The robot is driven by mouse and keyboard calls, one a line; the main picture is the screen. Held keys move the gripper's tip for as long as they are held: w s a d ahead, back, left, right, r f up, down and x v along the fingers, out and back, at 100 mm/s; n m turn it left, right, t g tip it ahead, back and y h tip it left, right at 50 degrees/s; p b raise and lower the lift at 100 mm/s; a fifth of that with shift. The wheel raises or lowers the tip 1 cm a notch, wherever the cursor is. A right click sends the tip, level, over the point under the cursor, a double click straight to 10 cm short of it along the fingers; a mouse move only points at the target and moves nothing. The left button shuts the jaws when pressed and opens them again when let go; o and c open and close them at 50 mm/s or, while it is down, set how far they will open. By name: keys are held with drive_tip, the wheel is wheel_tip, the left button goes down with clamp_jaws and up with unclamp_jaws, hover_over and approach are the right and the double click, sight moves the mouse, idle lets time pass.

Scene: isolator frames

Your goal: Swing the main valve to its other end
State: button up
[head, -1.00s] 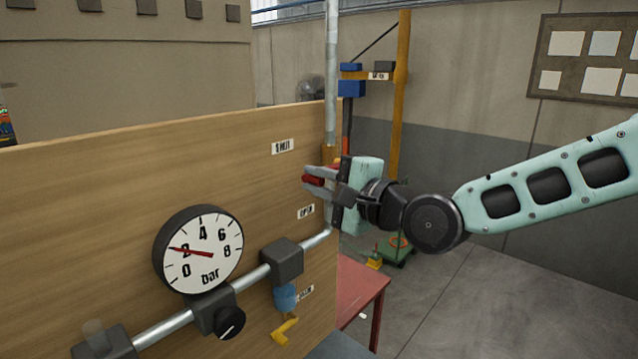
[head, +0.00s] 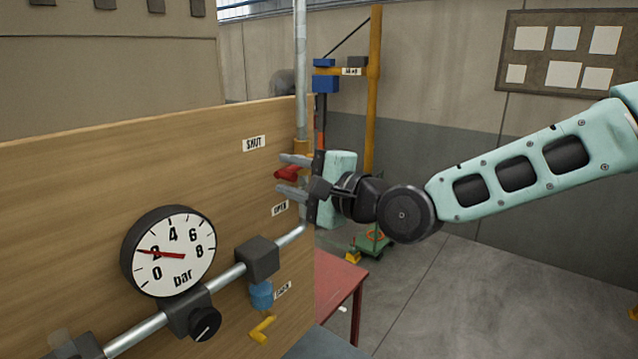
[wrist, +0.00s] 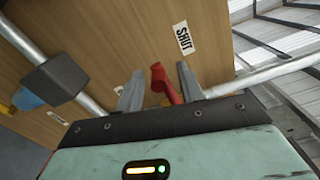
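The main valve has a red handle (head: 288,173) and a brass-coloured body (head: 301,147) on the upright pipe at the board's right edge. The handle's end lies in height between the SHUT label (head: 254,143) and the OPEN label (head: 280,208). My gripper (head: 284,176) is open around the handle, one finger above and one below. In the wrist view the red handle (wrist: 163,82) stands between the two fingers, with gaps on both sides. The SHUT label (wrist: 184,39) is beyond the right finger. My gripper hides part of the valve body.
A gauge (head: 170,251) on the board points near 2 bar. Below it are a black knob (head: 205,325), a blue fitting (head: 261,295) and a yellow handle (head: 262,330). A red table (head: 345,283) stands behind the board. The floor to the right is clear.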

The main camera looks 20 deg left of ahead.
drive_tip(key=b+v, duration=0.4)
drive_tip(key=v, duration=1.3)
drive_tip(key=shift+b, duration=0.35)
